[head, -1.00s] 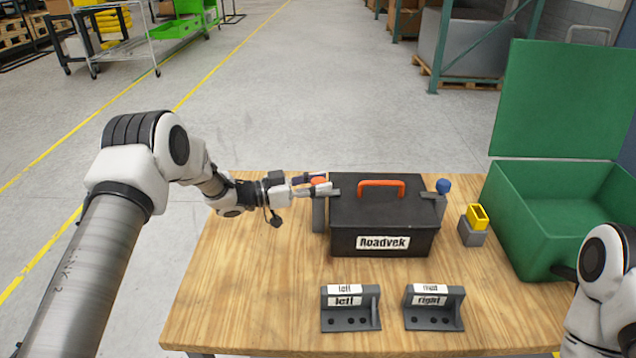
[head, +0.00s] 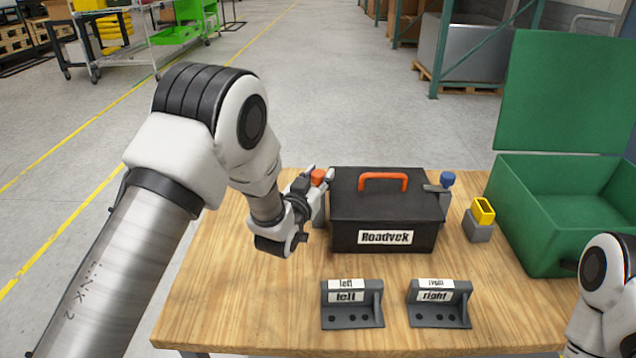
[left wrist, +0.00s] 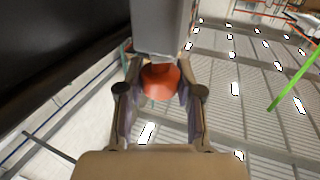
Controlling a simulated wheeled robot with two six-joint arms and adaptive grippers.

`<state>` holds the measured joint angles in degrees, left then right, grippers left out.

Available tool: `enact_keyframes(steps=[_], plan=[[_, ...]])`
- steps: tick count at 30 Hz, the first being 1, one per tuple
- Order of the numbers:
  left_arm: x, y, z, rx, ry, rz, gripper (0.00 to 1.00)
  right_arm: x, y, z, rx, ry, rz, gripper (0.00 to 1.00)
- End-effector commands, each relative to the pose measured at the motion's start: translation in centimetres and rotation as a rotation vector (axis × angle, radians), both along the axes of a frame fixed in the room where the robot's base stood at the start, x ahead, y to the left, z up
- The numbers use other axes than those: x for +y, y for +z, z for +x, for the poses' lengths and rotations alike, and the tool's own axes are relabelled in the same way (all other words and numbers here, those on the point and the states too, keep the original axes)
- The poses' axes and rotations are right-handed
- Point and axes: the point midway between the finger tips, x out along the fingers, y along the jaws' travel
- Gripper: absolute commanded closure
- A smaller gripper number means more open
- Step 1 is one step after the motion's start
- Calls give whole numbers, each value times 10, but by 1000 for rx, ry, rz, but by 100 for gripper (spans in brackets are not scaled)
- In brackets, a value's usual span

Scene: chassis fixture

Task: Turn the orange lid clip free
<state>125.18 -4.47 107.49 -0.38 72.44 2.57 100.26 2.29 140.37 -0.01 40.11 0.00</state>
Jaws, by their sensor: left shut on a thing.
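The orange lid clip (head: 318,175) is at the left side of the black box (head: 385,215), on a grey post. My left gripper (head: 320,178) is shut on its orange knob, reaching in from the front left. In the left wrist view the orange knob (left wrist: 160,82) sits between the two fingers, against a grey part (left wrist: 160,28). No clip bar shows lying over the lid's left edge; the fingers partly hide that spot. A blue clip (head: 447,179) stands at the box's right side, its grey bar reaching over the lid edge. My right gripper is out of view.
The lid has an orange handle (head: 383,181). Brackets labelled left (head: 352,307) and right (head: 439,306) stand in front. A yellow piece on a grey block (head: 480,222) and an open green crate (head: 530,225) are at the right. The table's front left is clear.

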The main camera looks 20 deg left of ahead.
Motion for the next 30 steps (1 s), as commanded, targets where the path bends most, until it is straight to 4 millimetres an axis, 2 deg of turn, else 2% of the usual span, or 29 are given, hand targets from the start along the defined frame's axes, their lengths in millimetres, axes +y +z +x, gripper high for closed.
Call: enact_keyframes(steps=[1, 15, 30], plan=[[-3, -5, -1, 6, 36, 3, 99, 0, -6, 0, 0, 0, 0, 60], [-1, -3, 0, 4, 361, 0, 99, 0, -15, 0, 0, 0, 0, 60], [0, -2, 0, 4, 430, -1, 99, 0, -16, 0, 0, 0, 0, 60]])
